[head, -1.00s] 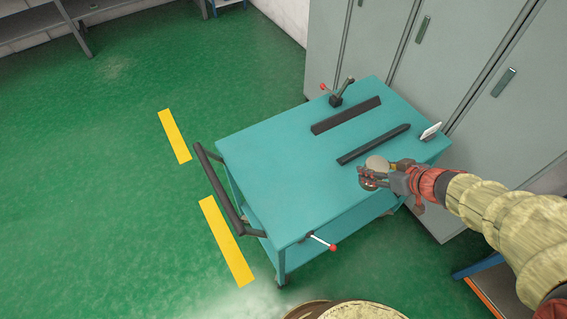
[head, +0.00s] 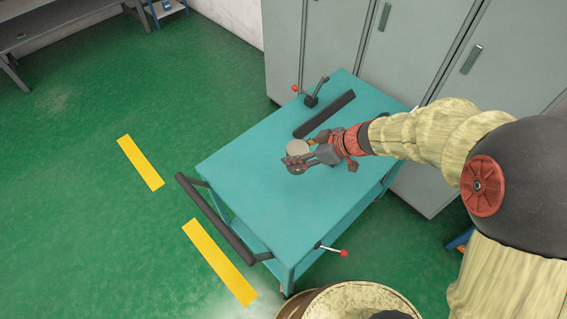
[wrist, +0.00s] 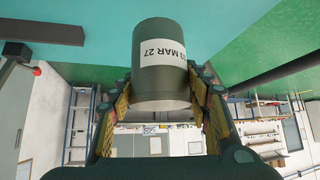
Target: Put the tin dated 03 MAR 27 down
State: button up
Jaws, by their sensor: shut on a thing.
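The tin (wrist: 160,88) is a grey-green cylinder with a white label. The label reads upside down, with "3 MAR 27" legible and its first character cut off at the edge. My gripper (wrist: 160,100) is shut on the tin, with a finger on each side of it. In the head view the tin (head: 298,147) shows as a pale round top in my gripper (head: 299,155), over the middle of the teal cart (head: 235,170). I cannot tell whether its base touches the cart top.
A dark bar (head: 325,115) lies on the cart behind my gripper. Red-knobbed clamps stand at the back corner (head: 312,97) and front edge (head: 330,249). A dark push handle (head: 215,218) is at the left. Grey lockers (head: 350,40) stand behind. The cart's left top is clear.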

jog(key=shift+w+a+f+b, duration=0.3)
jog(key=shift+w+a+f, duration=0.25)
jog(key=shift+f, duration=0.95)
jog(key=shift+w+a+f+b, duration=0.35)
jog(key=shift+a+f, duration=0.45)
jog(key=shift+f, duration=0.65)
jog(key=shift+w+a+f+b, duration=0.3)
jog(key=shift+w+a+f, duration=0.25)
jog(key=shift+f, duration=0.95)
jog(key=shift+s+a+f, duration=0.1)
jog(key=o, duration=1.4)
